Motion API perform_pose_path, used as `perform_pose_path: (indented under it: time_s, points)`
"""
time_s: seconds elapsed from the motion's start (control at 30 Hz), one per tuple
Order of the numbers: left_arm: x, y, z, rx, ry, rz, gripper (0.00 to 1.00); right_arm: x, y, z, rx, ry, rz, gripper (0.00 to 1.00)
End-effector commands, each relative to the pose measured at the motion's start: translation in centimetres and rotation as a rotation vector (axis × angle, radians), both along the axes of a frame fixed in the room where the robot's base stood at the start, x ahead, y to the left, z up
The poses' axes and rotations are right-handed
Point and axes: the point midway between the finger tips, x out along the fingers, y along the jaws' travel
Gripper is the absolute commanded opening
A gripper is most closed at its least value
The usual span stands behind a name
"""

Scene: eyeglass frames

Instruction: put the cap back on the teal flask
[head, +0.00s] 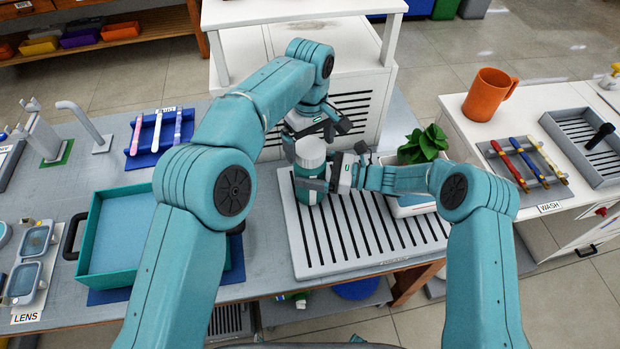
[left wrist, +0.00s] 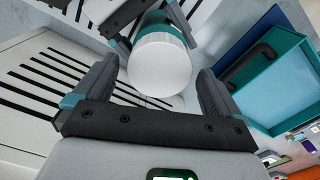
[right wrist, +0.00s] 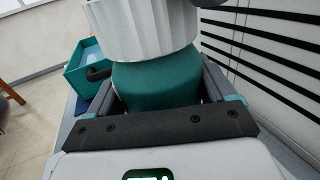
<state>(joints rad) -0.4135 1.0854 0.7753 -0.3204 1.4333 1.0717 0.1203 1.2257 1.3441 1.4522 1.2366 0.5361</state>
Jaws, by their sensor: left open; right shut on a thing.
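The teal flask (head: 312,192) stands upright on the slatted grey drying rack. The white ribbed cap (head: 311,148) sits on top of its mouth; I cannot tell whether it is fully seated. My right gripper (head: 328,177) is shut on the flask's body from the right; the flask (right wrist: 155,85) and cap (right wrist: 140,30) fill its wrist view. In the left wrist view the cap's round top (left wrist: 160,68) lies between the spread fingers, with a gap on both sides.
The slatted rack (head: 420,238) has free room to the right. A white vented cabinet (head: 350,85) stands close behind the flask. A potted plant (head: 424,144) is right of the right gripper. A teal tray (head: 100,262) lies on the left.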

Motion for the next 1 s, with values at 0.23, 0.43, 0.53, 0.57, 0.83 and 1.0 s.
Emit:
perform_pose_path:
  time_s: [0.23, 0.43, 0.53, 0.57, 0.83, 1.0]
  points:
    - [0.0, 0.0, -2.0, 0.001, 0.001, 0.001, 0.98, 0.0, 0.0, 0.1, 0.002, -0.001, 0.0, 0.0]
    - [0.0, 0.0, -2.1, 0.001, 0.001, 0.0, 0.98, 0.0, 0.0, 0.1, 0.002, -0.001, 0.0, 0.0]
    - [0.0, 0.0, -2.1, 0.001, 0.001, 0.0, 0.95, 0.0, 0.0, 0.1, 0.002, -0.001, 0.0, 0.0]
    - [0.0, 0.0, -2.1, 0.001, 0.001, 0.0, 0.85, 0.0, 0.0, 0.1, 0.002, -0.001, 0.0, 0.0]
    - [0.0, 0.0, -2.1, 0.001, 0.001, -0.017, 0.41, 0.0, 0.0, 0.1, 0.002, -0.001, -0.001, 0.0]
    - [0.0, 0.1, -2.1, 0.0, 0.001, -0.278, 0.41, 0.1, 0.0, 0.1, 0.002, -0.001, -0.001, 0.0]
